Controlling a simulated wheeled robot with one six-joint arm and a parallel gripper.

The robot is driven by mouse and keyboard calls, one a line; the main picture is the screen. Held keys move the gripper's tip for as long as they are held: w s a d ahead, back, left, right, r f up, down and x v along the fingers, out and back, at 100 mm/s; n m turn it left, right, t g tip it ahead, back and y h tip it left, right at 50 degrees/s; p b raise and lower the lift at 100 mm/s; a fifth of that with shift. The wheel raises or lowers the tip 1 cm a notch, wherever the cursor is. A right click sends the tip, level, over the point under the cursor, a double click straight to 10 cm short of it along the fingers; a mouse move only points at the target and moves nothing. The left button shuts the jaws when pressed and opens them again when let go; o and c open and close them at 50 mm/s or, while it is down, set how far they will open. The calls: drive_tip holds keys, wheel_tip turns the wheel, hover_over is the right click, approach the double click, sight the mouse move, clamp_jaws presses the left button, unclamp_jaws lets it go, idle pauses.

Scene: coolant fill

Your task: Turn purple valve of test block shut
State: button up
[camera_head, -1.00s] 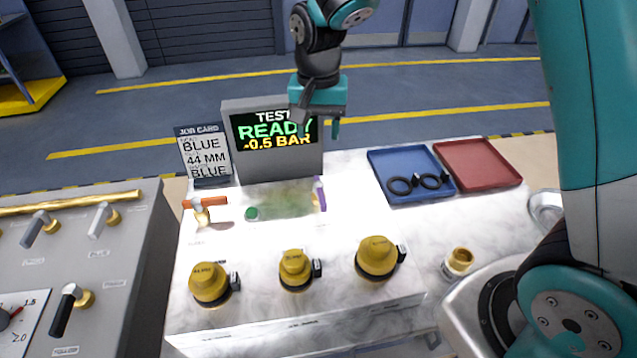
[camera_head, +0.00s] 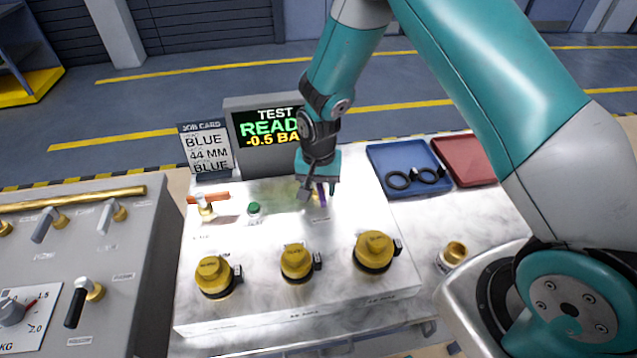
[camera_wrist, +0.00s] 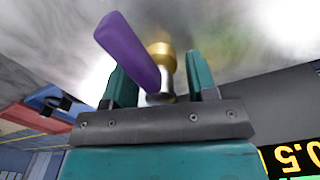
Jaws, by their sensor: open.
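The purple valve handle (camera_wrist: 128,48) shows large in the wrist view, on a silver stem with a brass fitting (camera_wrist: 161,56). The handle lies between the two teal fingers of my gripper (camera_wrist: 158,85), which stand apart on either side of the stem; I cannot tell if either finger touches it. In the head view my gripper (camera_head: 318,192) points down at the back of the white test block (camera_head: 285,228). The purple handle (camera_head: 322,194) is partly hidden by my gripper there and runs roughly front to back.
An orange-handled valve (camera_head: 208,199) and a green knob (camera_head: 254,208) are to the left. Several brass caps line the block's front. The test screen (camera_head: 262,132) stands close behind my gripper. A blue tray with black rings (camera_head: 384,155) lies to the right.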

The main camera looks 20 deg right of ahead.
drive_tip(key=c, duration=0.9)
drive_tip(key=shift+n, duration=0.3)
drive_tip(key=n+b, duration=0.1)
drive_tip(key=n, duration=0.2)
drive_tip(key=shift+f+n, duration=0.1)
drive_tip(key=shift+n, duration=0.3)
drive_tip(key=n+b, duration=0.1)
drive_tip(key=n, duration=0.3)
drive_tip(key=n+b, duration=0.1)
drive_tip(key=n, duration=0.4)
drive_tip(key=shift+a, duration=0.1)
drive_tip(key=n, duration=0.4)
drive_tip(key=shift+b, duration=0.4)
drive_tip(key=shift+n, duration=0.4)
